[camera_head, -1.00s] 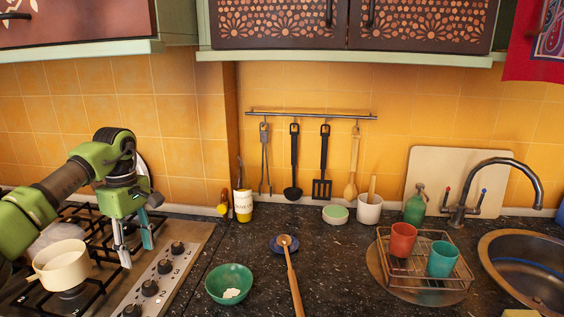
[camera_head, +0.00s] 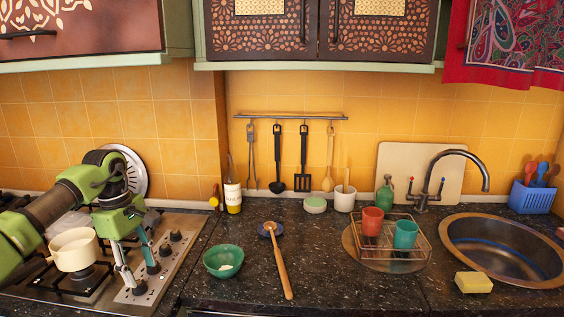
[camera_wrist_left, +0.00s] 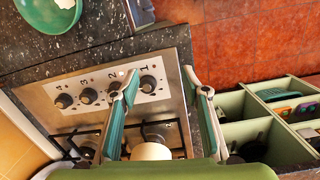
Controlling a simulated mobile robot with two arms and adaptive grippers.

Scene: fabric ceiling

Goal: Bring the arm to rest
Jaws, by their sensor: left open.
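My left gripper (camera_head: 137,268) is open and empty. It hangs fingers down over the hob (camera_head: 105,287), in front of the row of black knobs. In the left wrist view, its two teal-padded fingers (camera_wrist_left: 161,75) are spread apart, with the knobs (camera_wrist_left: 148,84) beyond and nothing between the fingertips. A cream pot (camera_head: 73,250) stands on the hob to the left of the gripper; part of it shows between the fingers in the wrist view (camera_wrist_left: 152,151). My right gripper is not in view.
A wire rack (camera_head: 398,262) holds red and teal cups. The sink (camera_head: 500,250) is far right. An open green compartmented drawer (camera_wrist_left: 236,130) shows in the wrist view.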

